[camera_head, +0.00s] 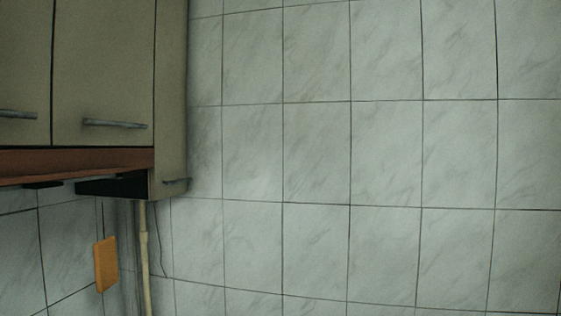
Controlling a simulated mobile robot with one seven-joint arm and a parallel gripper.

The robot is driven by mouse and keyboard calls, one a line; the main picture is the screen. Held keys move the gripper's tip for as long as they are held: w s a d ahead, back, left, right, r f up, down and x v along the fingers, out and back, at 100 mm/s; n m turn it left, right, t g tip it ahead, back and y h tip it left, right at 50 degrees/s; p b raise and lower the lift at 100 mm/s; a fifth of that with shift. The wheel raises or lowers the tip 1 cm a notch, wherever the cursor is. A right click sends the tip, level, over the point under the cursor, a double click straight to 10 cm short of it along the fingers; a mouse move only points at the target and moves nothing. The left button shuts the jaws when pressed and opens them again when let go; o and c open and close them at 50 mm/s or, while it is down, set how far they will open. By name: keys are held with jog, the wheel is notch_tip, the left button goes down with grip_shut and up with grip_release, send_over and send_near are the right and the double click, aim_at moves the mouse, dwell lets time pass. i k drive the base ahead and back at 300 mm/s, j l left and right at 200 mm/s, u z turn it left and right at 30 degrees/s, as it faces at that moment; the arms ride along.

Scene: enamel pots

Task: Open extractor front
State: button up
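Grey-beige wall cabinet fronts fill the upper left. One front (103,70) has a dark horizontal bar handle (115,124) near its lower edge and looks shut. Another front (24,60), also looking shut, is cut off by the left edge and has a similar handle (18,114). A narrow panel (170,90) at the right end reaches lower and has a small handle (177,182) at its bottom. I cannot tell which of these is the extractor front. My gripper is not in view.
A red-brown strip (75,162) runs under the cabinets, with a black part (112,187) below it. A pale vertical pipe (144,255) and an orange-brown board (105,264) are below. The tiled wall (385,150) on the right is bare.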

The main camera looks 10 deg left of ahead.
aim_at(16, 166)
jog(key=i+u, duration=0.15)
jog(key=u, duration=0.3)
jog(key=i+l+u, duration=0.15)
jog(key=u, duration=0.3)
jog(key=i+l+u, duration=0.1)
jog(key=u, duration=0.35)
